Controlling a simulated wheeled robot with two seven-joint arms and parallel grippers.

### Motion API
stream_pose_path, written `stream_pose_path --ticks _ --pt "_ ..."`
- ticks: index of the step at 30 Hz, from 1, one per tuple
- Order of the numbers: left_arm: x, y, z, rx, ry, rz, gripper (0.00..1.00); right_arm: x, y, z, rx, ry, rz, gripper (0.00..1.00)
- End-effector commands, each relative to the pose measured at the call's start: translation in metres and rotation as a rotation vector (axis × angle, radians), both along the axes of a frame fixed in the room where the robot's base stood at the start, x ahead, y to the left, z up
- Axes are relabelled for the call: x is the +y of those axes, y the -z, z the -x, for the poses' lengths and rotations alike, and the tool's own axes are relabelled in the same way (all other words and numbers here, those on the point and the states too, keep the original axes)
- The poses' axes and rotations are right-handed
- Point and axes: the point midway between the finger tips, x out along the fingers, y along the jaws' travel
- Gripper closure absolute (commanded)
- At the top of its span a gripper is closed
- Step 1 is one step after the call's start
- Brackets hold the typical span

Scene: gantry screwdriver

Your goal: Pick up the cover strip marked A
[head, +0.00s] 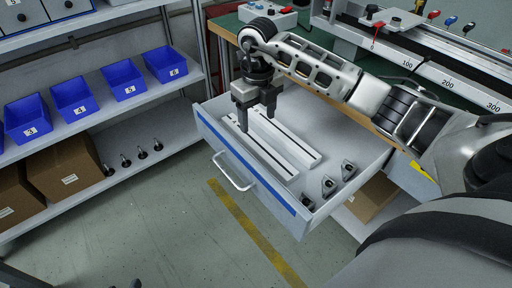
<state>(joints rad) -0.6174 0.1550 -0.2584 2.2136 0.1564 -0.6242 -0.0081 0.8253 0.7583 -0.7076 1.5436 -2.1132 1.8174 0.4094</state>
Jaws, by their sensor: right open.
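Two pale cover strips lie side by side in the open drawer (340,149): one nearer its front (268,153) and one farther back (292,138). Each has a dark line along it. I cannot read a letter on either, so I cannot tell which is A. My right gripper (257,120) points down over the left ends of the strips, fingers apart, with nothing seen between them. It hides part of those ends. Whether the fingertips touch a strip is unclear. My left gripper is not in view.
Several small dark-and-white parts (328,186) sit in the drawer's right end. The drawer handle (232,172) sticks out in front. A shelf with blue bins (75,97) stands at left. The green workbench (228,22) with a scaled rail (440,77) is behind. Floor in front is clear.

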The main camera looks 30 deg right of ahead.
Motion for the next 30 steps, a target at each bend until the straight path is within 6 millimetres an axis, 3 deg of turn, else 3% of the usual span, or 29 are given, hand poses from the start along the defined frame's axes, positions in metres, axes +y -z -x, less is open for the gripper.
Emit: stream_pose_path --ticks 3,11,21,28,30 --pt "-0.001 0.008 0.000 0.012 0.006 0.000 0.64 0.001 0.021 0.000 0.001 -0.001 -0.002 0.36" --pt "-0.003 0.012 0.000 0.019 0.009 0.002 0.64 0.001 0.036 0.000 0.000 -0.002 -0.003 0.36" --pt "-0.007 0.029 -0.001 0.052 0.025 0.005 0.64 0.004 0.081 0.001 0.000 -0.001 -0.003 0.36" --pt "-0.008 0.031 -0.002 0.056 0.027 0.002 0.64 0.003 0.082 0.000 -0.002 -0.002 -0.002 0.36" --pt "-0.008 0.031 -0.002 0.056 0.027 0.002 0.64 0.003 0.082 0.000 -0.002 -0.002 -0.002 0.53"
